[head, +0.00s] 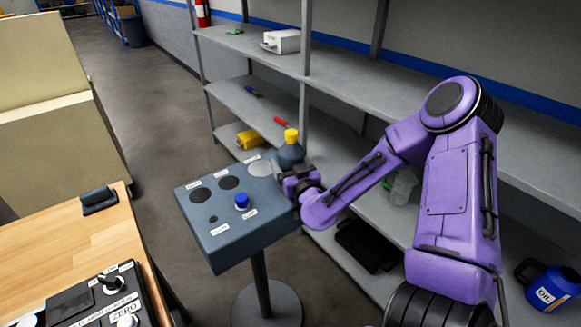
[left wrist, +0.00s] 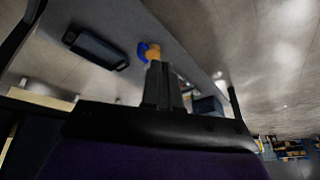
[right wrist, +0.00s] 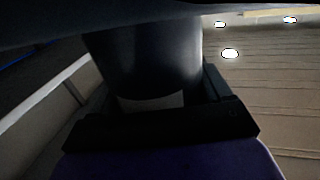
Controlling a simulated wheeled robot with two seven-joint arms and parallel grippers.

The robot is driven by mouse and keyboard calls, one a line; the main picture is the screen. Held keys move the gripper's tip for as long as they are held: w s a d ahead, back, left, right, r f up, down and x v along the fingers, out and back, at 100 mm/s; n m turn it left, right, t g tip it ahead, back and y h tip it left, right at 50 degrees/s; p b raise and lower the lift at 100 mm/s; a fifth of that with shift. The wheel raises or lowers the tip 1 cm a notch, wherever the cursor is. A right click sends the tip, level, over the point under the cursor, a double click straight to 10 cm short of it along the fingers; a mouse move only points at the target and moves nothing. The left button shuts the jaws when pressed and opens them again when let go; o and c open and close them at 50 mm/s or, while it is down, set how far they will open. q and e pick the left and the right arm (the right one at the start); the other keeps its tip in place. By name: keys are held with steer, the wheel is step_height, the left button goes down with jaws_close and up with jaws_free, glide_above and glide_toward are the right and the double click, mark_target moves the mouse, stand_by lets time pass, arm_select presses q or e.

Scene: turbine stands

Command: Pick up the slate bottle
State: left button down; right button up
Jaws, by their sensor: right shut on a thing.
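The slate bottle (head: 291,153) with a yellow cap (head: 291,135) stands upright at the far right edge of the grey stand top (head: 225,243). My right gripper (head: 298,181) is shut around its lower part. In the right wrist view, the dark body of the bottle (right wrist: 148,65) fills the space between the fingers of my right gripper (right wrist: 160,95). The bottle's base is hidden, so I cannot tell whether it touches the stand. My left gripper (left wrist: 163,85) shows only in the left wrist view, its fingers together and empty.
A blue-capped item (head: 242,202) sits on the stand among dark round spots and labels. Grey shelves (head: 345,95) behind hold a white box (head: 281,41) and a yellow item (head: 249,139). A wooden table (head: 85,240) is at left. A blue oil jug (head: 551,290) is at lower right.

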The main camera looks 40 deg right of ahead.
mark_target(289, 133)
step_height(289, 133, up, 10)
steer(key=shift+f, duration=0.1)
stand_by(0.4)
